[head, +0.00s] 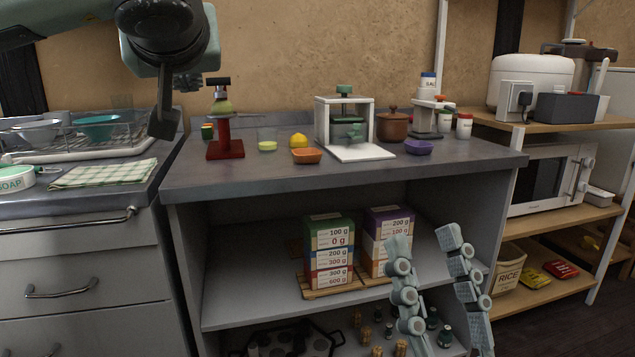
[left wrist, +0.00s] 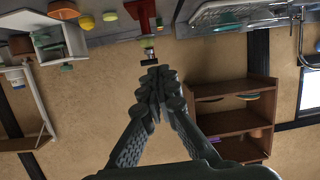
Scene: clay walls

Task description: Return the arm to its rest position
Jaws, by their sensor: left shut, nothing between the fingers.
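My left arm comes in from the upper left of the head view. Its gripper (head: 188,82) is partly hidden behind the wrist, in front of the wall at the counter's left part. In the left wrist view the fingers of this gripper (left wrist: 154,82) meet at their tips, shut and empty. My right gripper (head: 424,242) stands at the lower right of the head view, before the shelf unit. Its two fingers are spread apart, with nothing between them.
A red stand (head: 225,138) with a green-and-black top is near my left gripper. The grey counter (head: 240,178) also holds a lemon (head: 298,141), small bowls, a white press (head: 367,152) and a brown pot (head: 392,127). A dish rack (head: 128,146) stands left.

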